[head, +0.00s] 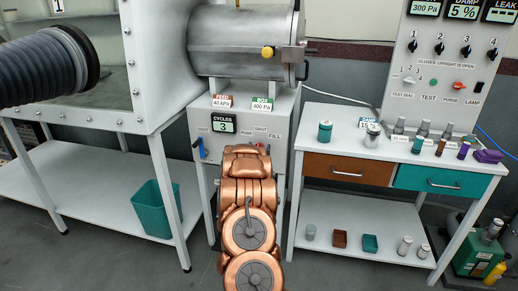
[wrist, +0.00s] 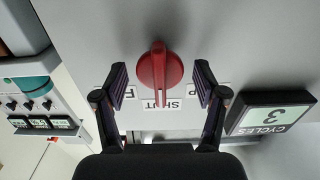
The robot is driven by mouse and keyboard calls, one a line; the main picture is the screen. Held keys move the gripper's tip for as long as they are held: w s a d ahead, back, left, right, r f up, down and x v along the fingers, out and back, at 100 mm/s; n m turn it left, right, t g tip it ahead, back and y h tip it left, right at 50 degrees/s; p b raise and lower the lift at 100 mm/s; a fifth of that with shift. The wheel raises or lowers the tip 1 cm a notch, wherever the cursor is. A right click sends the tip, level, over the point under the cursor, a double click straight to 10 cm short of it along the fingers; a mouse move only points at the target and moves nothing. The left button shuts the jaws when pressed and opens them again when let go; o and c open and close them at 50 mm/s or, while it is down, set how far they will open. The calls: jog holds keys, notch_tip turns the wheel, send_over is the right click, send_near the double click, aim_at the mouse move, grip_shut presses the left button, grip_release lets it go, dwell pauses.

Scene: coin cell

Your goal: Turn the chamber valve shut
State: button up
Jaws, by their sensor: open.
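The chamber valve (wrist: 174,69) is a red round knob with a raised bar across it, on a light grey panel in the wrist view. The bar stands along the picture's vertical, and its lower end overlaps the upside-down SHUT label (wrist: 176,104). My gripper (wrist: 160,68) is open, one finger on each side of the knob, with visible gaps to both. I cannot tell how far the fingertips are from the panel.
The cabinet's cycles display (head: 223,125) reads 3 beside my arm. A blue lever (head: 202,148) is on the cabinet's left. The steel chamber (head: 240,45) sits above. A bench with drawers (head: 347,169) stands close on the right, and a teal bin (head: 153,210) on the left.

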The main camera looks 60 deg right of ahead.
jog(key=v, duration=1.1)
jog(key=shift+a, duration=0.3)
jog(key=shift+s, duration=0.1)
dwell(0.4)
jog(key=w+a+r+n+t+y+p, duration=0.1)
jog(key=w+a+r+n+t+y, duration=0.2)
jog(key=w+a, duration=0.4)
jog(key=w+a+r+n+t+y+p, duration=0.15)
jog(key=w+a+y, duration=0.3)
jog(key=a, duration=0.55)
jog(key=s+a+r+n+g+y+p, duration=0.1)
jog(key=s+a+r+n+y+p, duration=0.2)
jog(key=a, duration=0.9)
jog(key=a+r+n+g+y+p, duration=0.1)
jog(key=a+r+y, duration=0.3)
jog(key=a, duration=0.7)
jog(key=s+a+r+n+g+y+p, duration=0.2)
jog(key=s+a+n+g+y, duration=0.15)
jog(key=s+a, duration=1.05)
jog(key=s+a+r+n+g+p, duration=0.1)
jog(key=s+r+g, duration=0.1)
jog(key=s, duration=1)
jog(key=s+a+r+n+g+h+p, duration=0.1)
jog(key=s+g, duration=0.4)
jog(key=s, duration=0.7)
notch_tip(320, 180, up, 2)
jog(key=shift+s+r+p, duration=0.25)
jog(key=shift+s+p, duration=0.1)
jog(key=shift+p, duration=0.15)
